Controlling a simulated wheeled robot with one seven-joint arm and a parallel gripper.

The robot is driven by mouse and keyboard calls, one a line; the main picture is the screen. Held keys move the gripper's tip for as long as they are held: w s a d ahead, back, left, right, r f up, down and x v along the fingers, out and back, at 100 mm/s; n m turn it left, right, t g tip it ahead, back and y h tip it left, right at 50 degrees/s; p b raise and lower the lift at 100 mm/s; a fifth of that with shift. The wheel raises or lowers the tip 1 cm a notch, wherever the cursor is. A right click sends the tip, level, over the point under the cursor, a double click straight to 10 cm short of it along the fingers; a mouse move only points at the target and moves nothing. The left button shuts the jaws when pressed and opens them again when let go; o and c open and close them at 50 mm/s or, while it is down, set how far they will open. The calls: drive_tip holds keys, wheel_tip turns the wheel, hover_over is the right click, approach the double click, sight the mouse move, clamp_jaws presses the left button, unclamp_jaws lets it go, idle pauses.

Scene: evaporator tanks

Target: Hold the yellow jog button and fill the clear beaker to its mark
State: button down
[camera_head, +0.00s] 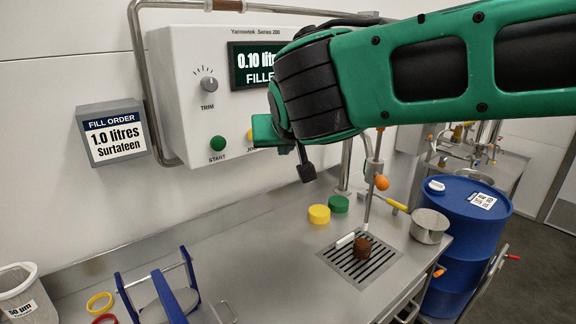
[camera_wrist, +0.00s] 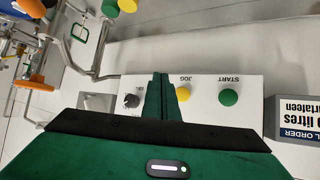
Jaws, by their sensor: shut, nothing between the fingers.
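In the head view only a sliver of the yellow button (camera_head: 250,134) shows past my gripper. My gripper (camera_wrist: 160,82) is shut and empty, its fingertips beside the jog button in the wrist picture; I cannot tell whether they touch it or the panel. The display (camera_head: 255,66), partly covered by my arm, reads "0.10 lit". I cannot make out a clear beaker in either view.
A sign (camera_head: 113,131) reads "1.0 litres Surtafeen". A drain grate (camera_head: 340,268) holds a brown lump and a white piece. Yellow (camera_head: 319,214) and green caps, a metal pot (camera_head: 430,227), a blue rack (camera_head: 165,295) and a blue drum (camera_head: 455,255) stand around.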

drive_tip(key=shift+s+d, duration=0.15)
drive_tip(key=shift+s, duration=0.05)
drive_tip(key=shift+w, duration=0.1)
drive_tip(key=w+a, duration=0.5)
drive_tip(key=w, duration=0.2)
idle(0.4)
drive_tip(key=shift+w, duration=0.1)
idle(1.9)
drive_tip(key=shift+w+a, duration=0.2)
drive_tip(key=shift+a, duration=0.05)
drive_tip(key=shift+w+a, duration=0.3)
drive_tip(key=shift+w, duration=0.15)
idle(1.0)
drive_tip(key=shift+s+d, duration=0.1)
idle(0.3)
drive_tip(key=shift+s+d, duration=0.45)
drive_tip(key=shift+s, duration=0.25)
